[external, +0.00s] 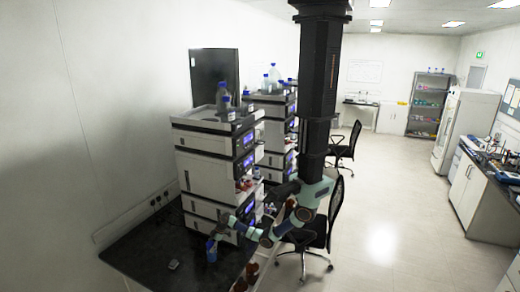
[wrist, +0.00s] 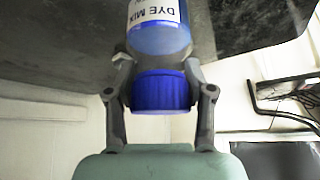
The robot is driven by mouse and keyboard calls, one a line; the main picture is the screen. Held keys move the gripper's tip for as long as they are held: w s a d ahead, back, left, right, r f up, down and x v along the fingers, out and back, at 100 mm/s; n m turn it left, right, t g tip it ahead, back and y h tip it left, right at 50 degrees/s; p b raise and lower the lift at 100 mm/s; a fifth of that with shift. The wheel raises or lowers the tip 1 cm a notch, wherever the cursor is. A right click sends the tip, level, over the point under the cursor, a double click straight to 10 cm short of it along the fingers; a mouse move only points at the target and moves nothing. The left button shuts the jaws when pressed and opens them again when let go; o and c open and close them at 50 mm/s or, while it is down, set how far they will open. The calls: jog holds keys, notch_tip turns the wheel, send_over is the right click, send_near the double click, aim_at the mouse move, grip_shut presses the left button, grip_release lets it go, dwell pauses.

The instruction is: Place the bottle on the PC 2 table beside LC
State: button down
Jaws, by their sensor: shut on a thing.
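The bottle (wrist: 160,38) has a blue cap, blue contents and a white label reading "DYE MIX". It appears upside down in the wrist view. My gripper (wrist: 160,72) is shut on it, with one finger on each side near the cap. In the external view the bottle (external: 211,251) is small and blue, in front of the LC stack (external: 205,175), over or on the black table (external: 145,255). I cannot tell whether its base touches the table. My gripper (external: 214,240) is at its top.
A small dark object (external: 174,264) lies on the table to the bottle's left. Blue-capped bottles (external: 224,98) stand on top of the LC stack. A second stack (external: 272,120) stands behind. An office chair (external: 322,225) is to the right. The table's left part is mostly clear.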

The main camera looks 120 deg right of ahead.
notch_tip(320, 180, down, 4)
jog(key=shift+f+b, duration=0.15)
jog(key=shift+b, duration=0.4)
jog(key=shift+c, duration=2.1)
grip_release()
jog(key=shift+s+r, duration=0.1)
jog(key=shift+r, duration=0.15)
jog(key=p+v, duration=0.2)
jog(key=v, duration=0.5)
